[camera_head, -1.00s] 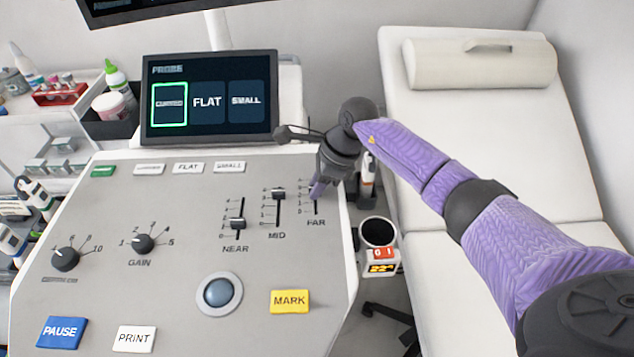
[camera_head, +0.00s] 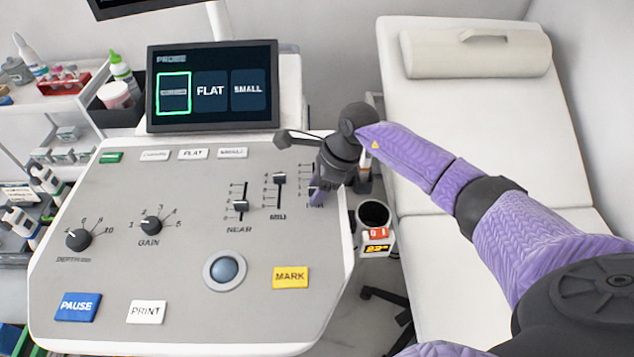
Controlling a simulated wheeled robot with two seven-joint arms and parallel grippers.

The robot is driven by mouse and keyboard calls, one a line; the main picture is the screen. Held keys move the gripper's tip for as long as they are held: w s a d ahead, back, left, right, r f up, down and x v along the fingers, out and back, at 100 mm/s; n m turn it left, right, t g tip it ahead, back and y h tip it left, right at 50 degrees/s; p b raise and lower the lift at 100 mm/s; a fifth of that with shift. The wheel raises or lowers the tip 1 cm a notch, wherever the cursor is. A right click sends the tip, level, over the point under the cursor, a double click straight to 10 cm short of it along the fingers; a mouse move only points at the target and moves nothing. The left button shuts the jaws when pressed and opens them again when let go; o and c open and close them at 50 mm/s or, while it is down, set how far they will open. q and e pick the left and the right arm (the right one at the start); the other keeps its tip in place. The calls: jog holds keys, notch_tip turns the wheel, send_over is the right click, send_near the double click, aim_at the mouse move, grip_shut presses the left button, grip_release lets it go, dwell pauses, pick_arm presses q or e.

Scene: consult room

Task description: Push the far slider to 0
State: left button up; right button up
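The grey control panel (camera_head: 180,240) carries three vertical sliders. My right gripper (camera_head: 317,194) is over the far slider at the panel's right edge, fingers pointing down at the lower part of its track. The gripper covers the far slider's knob and most of its label; only the upper scale marks (camera_head: 305,172) show. My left gripper is not in view.
A screen (camera_head: 212,86) stands behind the panel. A cup holder (camera_head: 374,215) with a small display is just right of the panel. A white exam couch (camera_head: 470,150) fills the right. Knobs, a trackball (camera_head: 225,271) and a yellow MARK button (camera_head: 290,277) lie nearer.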

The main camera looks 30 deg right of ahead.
jog(key=shift+o, duration=0.2)
jog(key=shift+d+r, duration=0.15)
jog(key=shift+r, duration=0.15)
jog(key=p+v, duration=0.2)
jog(key=v, duration=0.7)
jog(key=shift+s+r, duration=0.1)
